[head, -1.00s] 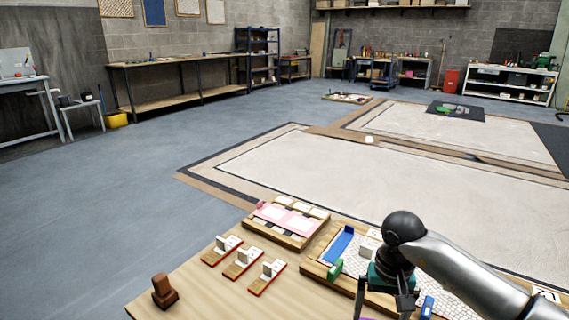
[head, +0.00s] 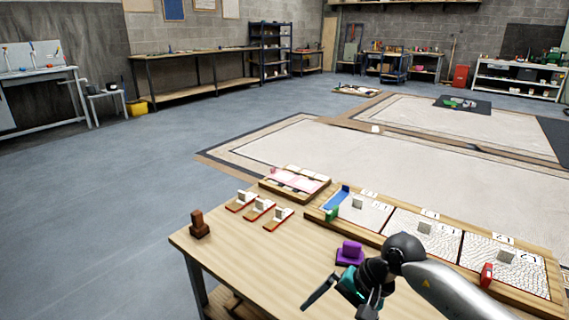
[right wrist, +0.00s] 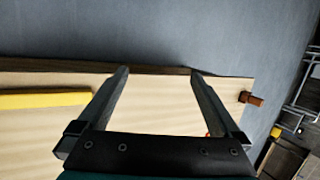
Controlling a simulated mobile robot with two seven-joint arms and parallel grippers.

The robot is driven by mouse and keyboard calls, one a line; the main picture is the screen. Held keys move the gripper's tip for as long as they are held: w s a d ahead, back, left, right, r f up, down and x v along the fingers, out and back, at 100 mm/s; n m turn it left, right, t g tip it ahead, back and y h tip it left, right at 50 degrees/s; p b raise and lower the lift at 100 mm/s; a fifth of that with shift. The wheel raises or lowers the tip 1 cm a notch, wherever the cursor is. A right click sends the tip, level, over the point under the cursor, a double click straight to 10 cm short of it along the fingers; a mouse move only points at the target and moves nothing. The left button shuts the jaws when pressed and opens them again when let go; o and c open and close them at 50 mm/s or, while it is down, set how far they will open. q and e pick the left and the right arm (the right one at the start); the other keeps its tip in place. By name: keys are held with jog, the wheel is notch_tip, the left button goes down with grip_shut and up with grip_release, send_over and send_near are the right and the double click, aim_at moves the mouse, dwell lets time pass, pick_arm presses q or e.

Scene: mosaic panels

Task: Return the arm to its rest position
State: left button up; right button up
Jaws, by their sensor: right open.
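My right arm comes in from the right of the head view. Its gripper (head: 340,300) is low in the picture over the front of the wooden table (head: 225,250), clear of the mosaic panels. In the right wrist view the two fingers (right wrist: 159,72) stand wide apart with nothing between them, above the table top near its edge. My left gripper is not in view.
A long tray (head: 470,227) of mosaic panels lies along the table's far side. A purple block (head: 349,254) sits near my wrist. A brown block (head: 198,226) stands at the left corner. A yellow bar (right wrist: 45,99) shows in the wrist view. The front-left table top is clear.

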jog(key=a+r+m+y, duration=0.3)
jog(key=a+m+y, duration=0.1)
jog(key=a, duration=0.4)
jog(key=w+r+m+t+y, duration=0.35)
jog(key=r+m+t, duration=0.75)
jog(key=m, duration=1)
jog(key=d+f+m+t+h, duration=0.5)
jog(key=d+f+m+h, duration=0.5)
jog(key=m, duration=1.1)
jog(key=s+d+f+m+g+h, duration=0.55)
jog(key=s+f+m+g, duration=0.25)
jog(key=s+f+m, duration=0.5)
jog(key=s+f+m+g+y+p, duration=0.2)
jog(key=s+f+m+g+p, duration=0.4)
jog(key=s, duration=0.6)
pick_arm(q)
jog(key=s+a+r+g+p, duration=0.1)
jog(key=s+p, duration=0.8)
jog(key=p, duration=0.1)
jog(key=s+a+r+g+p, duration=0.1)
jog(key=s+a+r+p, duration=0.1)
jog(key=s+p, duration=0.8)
jog(key=shift+p, duration=0.8)
pick_arm(e)
jog(key=s+d+r+n+g, duration=0.1)
jog(key=s+d+r, duration=0.1)
jog(key=s, duration=1.5)
jog(key=shift+s+d+r+g, duration=0.15)
jog(key=shift+d+r+g, duration=0.15)
jog(key=shift+d+r, duration=0.05)
